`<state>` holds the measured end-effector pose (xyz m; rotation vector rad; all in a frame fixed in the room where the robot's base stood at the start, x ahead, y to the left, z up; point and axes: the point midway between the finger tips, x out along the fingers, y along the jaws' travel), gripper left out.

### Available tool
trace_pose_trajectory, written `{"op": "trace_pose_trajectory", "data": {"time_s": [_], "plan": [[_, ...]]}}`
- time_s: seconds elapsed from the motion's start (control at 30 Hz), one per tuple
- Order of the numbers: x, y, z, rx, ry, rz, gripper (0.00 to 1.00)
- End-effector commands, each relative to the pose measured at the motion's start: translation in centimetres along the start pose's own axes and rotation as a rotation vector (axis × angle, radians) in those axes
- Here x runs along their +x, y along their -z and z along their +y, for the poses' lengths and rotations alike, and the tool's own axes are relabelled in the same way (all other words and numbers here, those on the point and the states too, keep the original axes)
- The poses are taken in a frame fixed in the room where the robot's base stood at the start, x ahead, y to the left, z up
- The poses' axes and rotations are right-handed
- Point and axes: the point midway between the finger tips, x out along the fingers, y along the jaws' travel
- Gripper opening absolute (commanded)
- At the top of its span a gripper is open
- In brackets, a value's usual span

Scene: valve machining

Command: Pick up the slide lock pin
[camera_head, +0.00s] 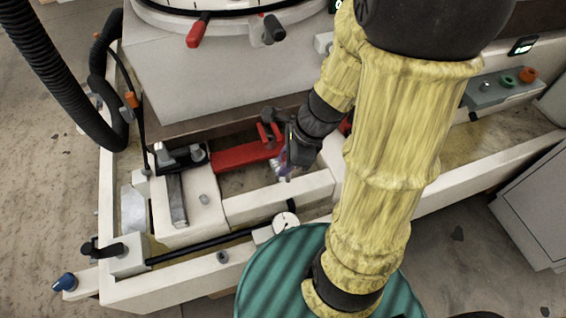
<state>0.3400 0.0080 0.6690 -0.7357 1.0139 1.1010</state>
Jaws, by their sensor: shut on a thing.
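My gripper (284,164) is small in view at the end of the dark wrist, beside the right end of a red slide part (240,155). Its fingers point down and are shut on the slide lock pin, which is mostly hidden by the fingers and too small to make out. I cannot tell whether the pin still touches the machine.
A red bracket (267,130) stands close behind my gripper. A pale machine frame (275,200) runs in front of it. A control box with buttons (505,86) is at the right. A black hose (60,75) hangs at the left.

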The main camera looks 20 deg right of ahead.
Motion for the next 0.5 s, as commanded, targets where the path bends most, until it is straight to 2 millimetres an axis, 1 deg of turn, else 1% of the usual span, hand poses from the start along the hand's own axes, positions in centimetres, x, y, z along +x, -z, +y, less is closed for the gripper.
{"op": "trace_pose_trajectory", "data": {"time_s": [0.03,0.3,0.5], "plan": [[0.6,0.3,0.3,-0.005,0.007,-0.003,0.0],[0.0,0.8,2.1,-0.002,0.005,-0.003,0.0],[-0.3,0.8,2.6,0.0,0.002,-0.001,0.0]]}}
